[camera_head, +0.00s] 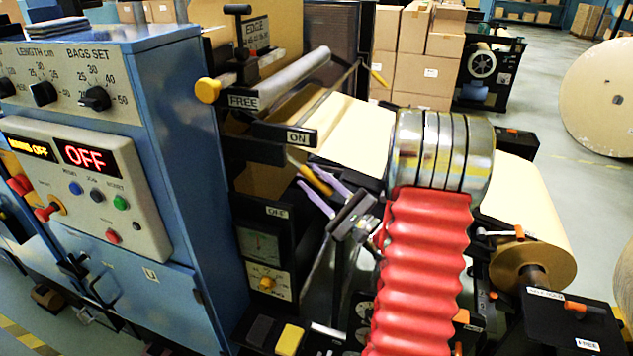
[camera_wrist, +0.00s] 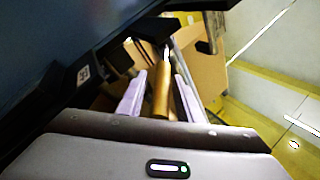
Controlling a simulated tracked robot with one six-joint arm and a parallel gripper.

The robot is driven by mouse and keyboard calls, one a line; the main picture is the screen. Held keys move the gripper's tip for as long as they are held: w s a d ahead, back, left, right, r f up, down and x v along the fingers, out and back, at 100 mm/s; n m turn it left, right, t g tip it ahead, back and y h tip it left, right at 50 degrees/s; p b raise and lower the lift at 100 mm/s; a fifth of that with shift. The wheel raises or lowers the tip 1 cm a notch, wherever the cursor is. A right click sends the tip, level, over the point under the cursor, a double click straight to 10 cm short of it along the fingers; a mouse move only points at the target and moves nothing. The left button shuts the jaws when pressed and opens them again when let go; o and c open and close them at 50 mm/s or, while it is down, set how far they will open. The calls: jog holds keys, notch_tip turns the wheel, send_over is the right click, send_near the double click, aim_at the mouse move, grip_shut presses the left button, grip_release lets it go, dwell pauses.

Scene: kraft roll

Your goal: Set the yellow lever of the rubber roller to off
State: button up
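The yellow lever (camera_head: 309,177) is on the machine's dark side panel, just below the ON plate (camera_head: 298,138) and above the OFF plate (camera_head: 278,211). My gripper (camera_head: 311,174) reaches in from the lower right. Its two pale purple fingers are apart, one on each side of the lever. In the wrist view the lever (camera_wrist: 161,95) stands between the fingers of my gripper (camera_wrist: 160,72), with visible gaps on both sides. The lever's pivot is hidden. The rubber roller itself is not clear to me.
A grey roller with a yellow knob (camera_head: 208,90) sits above, by the FREE plate (camera_head: 243,101). A dial panel with a yellow knob (camera_head: 267,282) is below. A kraft roll (camera_head: 532,262) is at right. My red-sleeved arm blocks the lower middle.

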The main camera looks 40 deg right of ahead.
jog(key=shift+o, duration=0.3)
jog(key=shift+d, duration=0.15)
jog(key=shift+s+d+f, duration=0.15)
jog(key=shift+s+f, duration=0.05)
jog(key=shift+s, duration=0.3)
jog(key=v, duration=1.2)
jog(key=shift+s+f, duration=0.2)
jog(key=shift+s, duration=0.1)
jog(key=shift+c, duration=0.3)
